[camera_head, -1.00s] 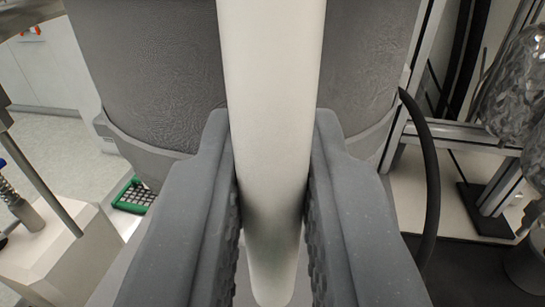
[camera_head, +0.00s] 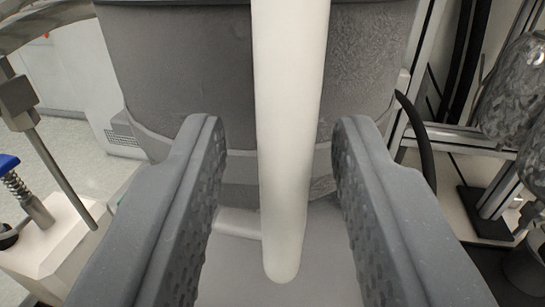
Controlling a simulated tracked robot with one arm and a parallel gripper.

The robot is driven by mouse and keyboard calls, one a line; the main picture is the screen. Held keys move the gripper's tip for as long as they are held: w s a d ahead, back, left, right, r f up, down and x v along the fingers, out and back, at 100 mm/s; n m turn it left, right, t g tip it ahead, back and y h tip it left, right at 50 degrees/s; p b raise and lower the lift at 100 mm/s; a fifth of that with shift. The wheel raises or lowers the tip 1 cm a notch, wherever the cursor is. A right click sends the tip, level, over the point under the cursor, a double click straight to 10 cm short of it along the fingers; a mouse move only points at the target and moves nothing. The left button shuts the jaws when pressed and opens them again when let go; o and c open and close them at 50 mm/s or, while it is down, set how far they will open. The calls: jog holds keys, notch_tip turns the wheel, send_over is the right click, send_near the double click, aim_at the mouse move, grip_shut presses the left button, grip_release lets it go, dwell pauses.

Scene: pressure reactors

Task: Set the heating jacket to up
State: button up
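The heating jacket (camera_head: 180,70) is a large dark grey, textured vessel cover behind my gripper, with a lighter grey band around its lower part. A white rounded rod (camera_head: 285,160) hangs down in front of it from the top of the view, its rounded end low in the picture. My gripper (camera_head: 277,140) is open, with one textured finger on each side of the rod and a clear gap to both. I cannot tell what the rod's upper end joins.
At the left stands a white block (camera_head: 50,240) with a metal rod and a blue-topped spring (camera_head: 15,180). At the right are a metal frame (camera_head: 450,135), a black hose (camera_head: 415,130) and a shiny foil-like vessel (camera_head: 512,85). A grey surface lies below the jacket.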

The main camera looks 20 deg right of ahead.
jog(key=v, duration=1.2)
dwell(0.3)
jog(key=s+a+r+n+y, duration=0.15)
jog(key=a+r+y, duration=0.25)
jog(key=a+r, duration=0.55)
jog(key=s+a+r+n+g+y, duration=0.1)
jog(key=s+a+r+n+y, duration=0.2)
jog(key=s+a+r, duration=0.3)
notch_tip(320, 180, up, 3)
jog(key=shift+s+f, duration=0.15)
jog(key=shift+s, duration=0.8)
jog(key=shift+o, duration=0.5)
jog(key=shift+a, duration=0.1)
dwell(0.3)
jog(key=shift+a, duration=0.1)
